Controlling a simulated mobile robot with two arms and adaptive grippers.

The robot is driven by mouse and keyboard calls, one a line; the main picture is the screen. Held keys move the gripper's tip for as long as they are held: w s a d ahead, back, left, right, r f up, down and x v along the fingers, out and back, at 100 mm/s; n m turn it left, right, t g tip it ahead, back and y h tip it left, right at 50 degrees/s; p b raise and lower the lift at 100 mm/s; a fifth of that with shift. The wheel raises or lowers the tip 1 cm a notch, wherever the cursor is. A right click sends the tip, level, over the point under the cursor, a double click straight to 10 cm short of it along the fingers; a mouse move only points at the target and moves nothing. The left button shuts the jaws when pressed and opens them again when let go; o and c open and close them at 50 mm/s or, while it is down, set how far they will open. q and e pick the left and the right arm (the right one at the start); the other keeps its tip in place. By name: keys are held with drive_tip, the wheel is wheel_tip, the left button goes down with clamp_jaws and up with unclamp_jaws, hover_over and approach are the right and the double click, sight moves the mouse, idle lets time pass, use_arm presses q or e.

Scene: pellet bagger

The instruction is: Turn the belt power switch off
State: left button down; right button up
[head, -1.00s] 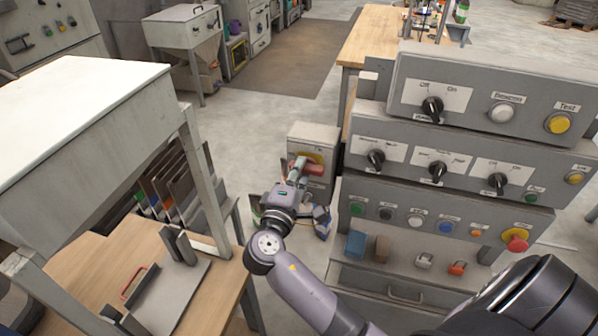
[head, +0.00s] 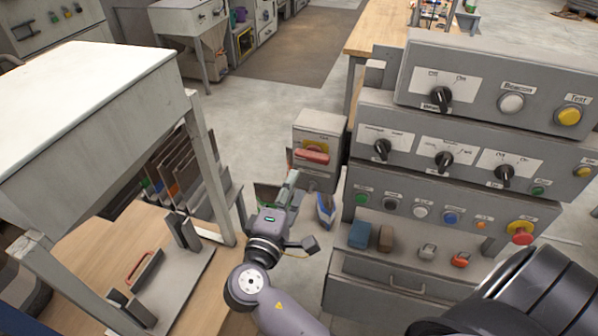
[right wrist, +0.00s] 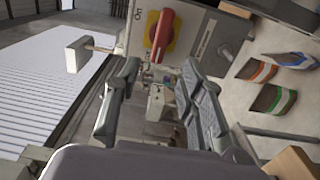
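The belt power switch is a red rotary handle (head: 312,156) on a yellow plate, on the front of a grey box (head: 320,126) beside the control console. The handle lies about horizontal in the head view. In the right wrist view the red handle (right wrist: 159,36) shows beyond the fingers, with an "ON" label beside its plate. My right gripper (head: 279,187) is below and in front of the switch, apart from it. In the right wrist view its fingers (right wrist: 160,78) are spread with nothing between them. My left gripper is out of view.
The console (head: 400,290) with knobs and buttons stands right of the switch box. A wooden bench (head: 105,250) with a white-topped frame (head: 80,100) stands on the left. Bags (head: 326,210) are on the floor near the switch box. Open floor lies behind.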

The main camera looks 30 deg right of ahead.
drive_tip(key=shift+v, duration=1.25)
